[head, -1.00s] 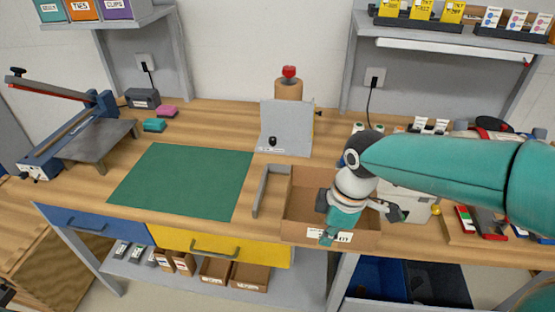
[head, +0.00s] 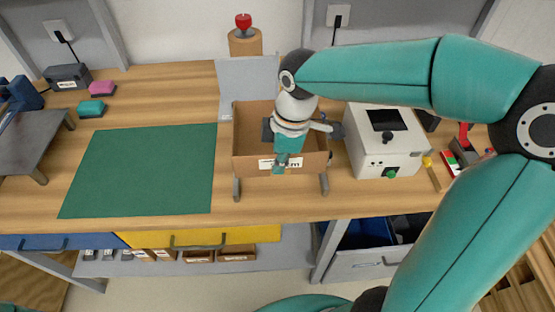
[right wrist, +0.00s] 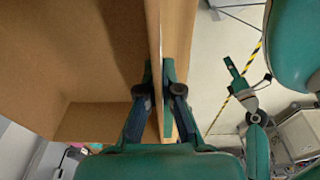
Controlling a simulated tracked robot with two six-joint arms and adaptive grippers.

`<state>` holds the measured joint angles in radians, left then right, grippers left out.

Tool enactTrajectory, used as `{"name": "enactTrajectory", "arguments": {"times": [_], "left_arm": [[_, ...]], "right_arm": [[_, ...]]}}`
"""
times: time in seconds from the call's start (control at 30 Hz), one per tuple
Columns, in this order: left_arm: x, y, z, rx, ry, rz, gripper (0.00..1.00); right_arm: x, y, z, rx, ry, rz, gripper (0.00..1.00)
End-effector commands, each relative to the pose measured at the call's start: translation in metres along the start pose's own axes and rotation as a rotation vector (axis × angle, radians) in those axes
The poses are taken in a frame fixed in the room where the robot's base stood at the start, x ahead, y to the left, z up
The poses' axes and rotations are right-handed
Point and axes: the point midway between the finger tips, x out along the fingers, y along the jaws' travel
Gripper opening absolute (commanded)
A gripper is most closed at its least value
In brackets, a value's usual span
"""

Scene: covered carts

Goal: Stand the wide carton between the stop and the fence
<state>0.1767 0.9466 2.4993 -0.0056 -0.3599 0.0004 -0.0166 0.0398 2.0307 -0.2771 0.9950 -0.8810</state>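The wide carton (head: 245,150) is an open brown box with a white label on its front wall. It is upright in front of the grey upright fence (head: 232,85). Ends of a grey bracket, seemingly the stop (head: 237,188), show at its front corners; the carton hides the rest. I cannot tell whether the carton touches the bench. My right gripper (head: 281,165) is shut on the carton's front wall; the right wrist view shows a finger on each side of the wall (right wrist: 157,50). My left gripper (right wrist: 250,80) shows open and empty over the floor in that view.
A green mat (head: 140,170) lies left of the carton. A white machine (head: 385,150) with a dark screen stands close on its right. A wooden post with a red knob (head: 243,22) stands behind the fence. The bench front is clear.

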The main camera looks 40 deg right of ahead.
Motion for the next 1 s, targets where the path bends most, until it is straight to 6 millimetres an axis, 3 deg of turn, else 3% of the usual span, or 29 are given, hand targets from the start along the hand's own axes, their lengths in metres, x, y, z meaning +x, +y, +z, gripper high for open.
{"name": "enactTrajectory", "arguments": {"times": [0.37,1.0], "left_arm": [[0.014,-0.005,0.000,0.000,0.001,0.000,0.40],[0.054,-0.019,-0.001,0.000,0.001,0.000,0.40]], "right_arm": [[0.016,0.000,0.003,0.002,0.000,0.001,0.00],[0.067,-0.001,0.010,-0.001,0.000,0.000,0.00]]}}
